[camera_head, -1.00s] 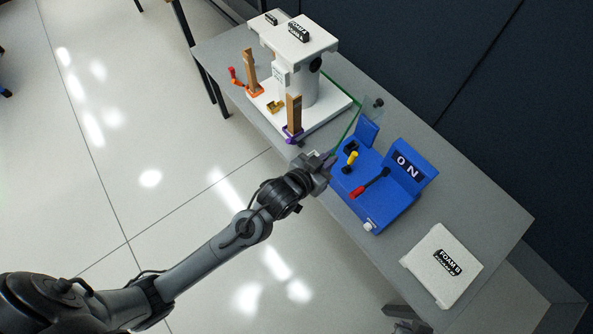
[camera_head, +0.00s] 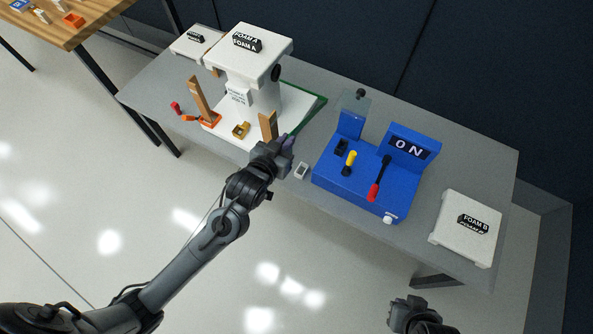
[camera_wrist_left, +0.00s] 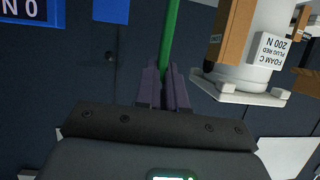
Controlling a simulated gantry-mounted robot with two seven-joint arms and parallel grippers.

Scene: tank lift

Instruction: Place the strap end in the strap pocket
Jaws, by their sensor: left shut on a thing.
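My left gripper (camera_head: 288,145) is at the front edge of the white stand, beside the nearer brown upright (camera_head: 267,124). A green strap (camera_head: 307,113) runs along the stand's right side to it. In the left wrist view the fingers (camera_wrist_left: 164,88) are shut with the green strap (camera_wrist_left: 170,35) extending out from between them; its very end is hidden by the fingers. A gold open holder (camera_head: 241,130) sits on the stand's base, and a small pale open box (camera_head: 301,171) sits near the table's front edge. I cannot tell which is the strap pocket. My right gripper (camera_head: 405,310) is low at the bottom right.
The blue console (camera_head: 352,178) with levers and an ON sign stands right of the gripper. The white FOAM B block (camera_head: 466,228) lies farther right. The white stand (camera_head: 262,100) has a farther brown upright (camera_head: 201,98) in an orange base. Grey table (camera_head: 450,170) shows between them.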

